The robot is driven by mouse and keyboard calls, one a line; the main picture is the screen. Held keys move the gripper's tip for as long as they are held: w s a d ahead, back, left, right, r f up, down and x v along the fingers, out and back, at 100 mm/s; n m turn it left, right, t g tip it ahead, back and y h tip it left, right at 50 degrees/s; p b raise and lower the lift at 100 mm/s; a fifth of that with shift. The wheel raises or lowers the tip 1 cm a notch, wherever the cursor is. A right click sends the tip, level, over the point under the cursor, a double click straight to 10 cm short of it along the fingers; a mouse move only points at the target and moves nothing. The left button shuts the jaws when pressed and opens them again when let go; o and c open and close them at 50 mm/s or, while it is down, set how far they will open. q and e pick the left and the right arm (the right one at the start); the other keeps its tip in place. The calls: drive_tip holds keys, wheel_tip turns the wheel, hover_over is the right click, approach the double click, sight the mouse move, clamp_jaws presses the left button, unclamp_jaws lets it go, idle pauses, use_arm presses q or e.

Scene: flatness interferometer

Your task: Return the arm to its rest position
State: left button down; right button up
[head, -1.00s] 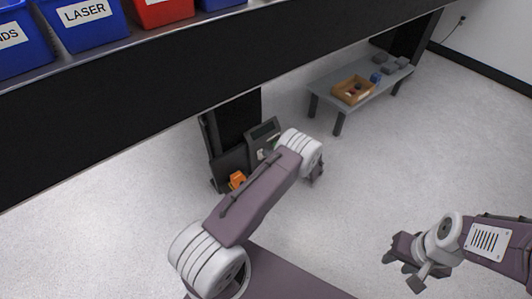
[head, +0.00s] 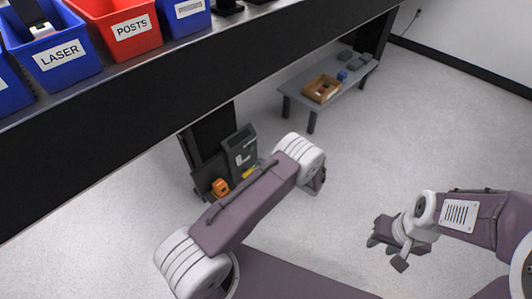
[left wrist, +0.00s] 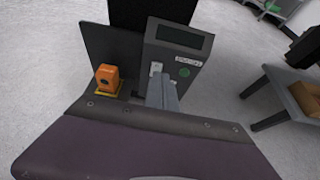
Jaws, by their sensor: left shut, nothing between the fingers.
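My left arm (head: 240,210) reaches in from the lower left of the head view, bent over the floor. Its left gripper is mostly hidden there behind the white wrist joint. In the left wrist view the left gripper (left wrist: 162,92) is shut and empty, its grey fingers in front of the face of a grey instrument box; I cannot tell whether they touch. My right gripper (head: 382,241) hangs over bare floor at the right of the head view; its opening is too small to judge.
The grey instrument box (head: 241,150) with a dark screen stands beside an orange block (head: 220,187). A shelf with a blue LASER bin (head: 62,58) and a red POSTS bin (head: 128,35) crosses the upper left. A low grey bench (head: 294,87) holds a wooden tray (head: 312,88). Floor between is clear.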

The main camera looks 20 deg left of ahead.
use_arm(q)
drive_tip(key=w+a+r+n, duration=0.3)
drive_tip(key=r, duration=0.7)
drive_tip(key=s+a+r+n+g+h, duration=0.35)
drive_tip(key=s+r+n, duration=0.35)
drive_tip(key=s, duration=0.4)
drive_tip(key=s+d+f+n+h, duration=0.2)
drive_tip(key=s+d+n+h, duration=0.7)
drive_tip(key=s+d+n, duration=0.5)
wheel_tip(320, 180, up, 38)
drive_tip(key=a+m+p, duration=0.1)
drive_tip(key=p, duration=3.8)
drive_tip(key=shift+s, duration=0.15)
